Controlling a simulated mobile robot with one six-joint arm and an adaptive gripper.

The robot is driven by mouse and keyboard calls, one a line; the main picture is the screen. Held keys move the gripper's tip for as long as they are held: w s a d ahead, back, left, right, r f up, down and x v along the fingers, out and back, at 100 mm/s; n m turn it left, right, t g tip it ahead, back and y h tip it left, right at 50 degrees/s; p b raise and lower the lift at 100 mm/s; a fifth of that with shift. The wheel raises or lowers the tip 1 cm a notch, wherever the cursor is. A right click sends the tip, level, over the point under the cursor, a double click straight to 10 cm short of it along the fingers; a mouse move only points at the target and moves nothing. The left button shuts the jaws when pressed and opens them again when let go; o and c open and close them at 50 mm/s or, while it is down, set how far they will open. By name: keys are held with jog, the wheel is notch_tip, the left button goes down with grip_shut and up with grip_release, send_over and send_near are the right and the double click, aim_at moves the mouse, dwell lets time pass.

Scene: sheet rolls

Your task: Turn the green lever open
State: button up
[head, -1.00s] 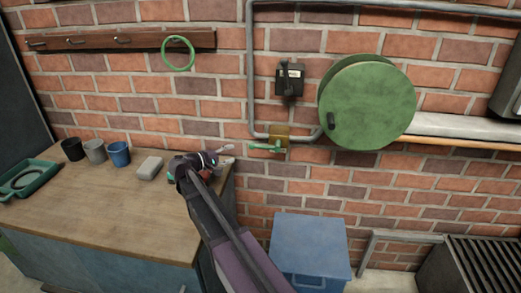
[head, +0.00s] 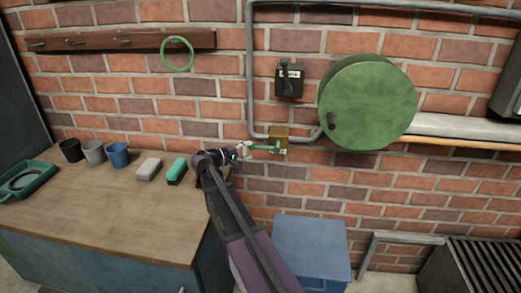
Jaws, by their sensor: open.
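The green lever (head: 264,148) sticks out to the left from a brass valve body (head: 279,137) on the pipe, low on the brick wall. It lies about level. My gripper (head: 244,149) is at the lever's left end, with its fingers open and pointing right toward it. The fingers are small in this view, and I cannot tell whether they touch the lever or stand around it.
A wooden worktop (head: 110,215) holds a green-topped block (head: 177,170), a grey block (head: 149,168), several cups and a green tray (head: 26,178). A green round drum (head: 370,105) and a black switch box (head: 290,82) hang on the wall. A blue bin (head: 311,250) stands below.

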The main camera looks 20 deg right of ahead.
aim_at(257, 148)
jog(key=shift+b+x, duration=0.3)
jog(key=shift+x, duration=2.6)
grip_shut()
jog(key=shift+d, duration=0.15)
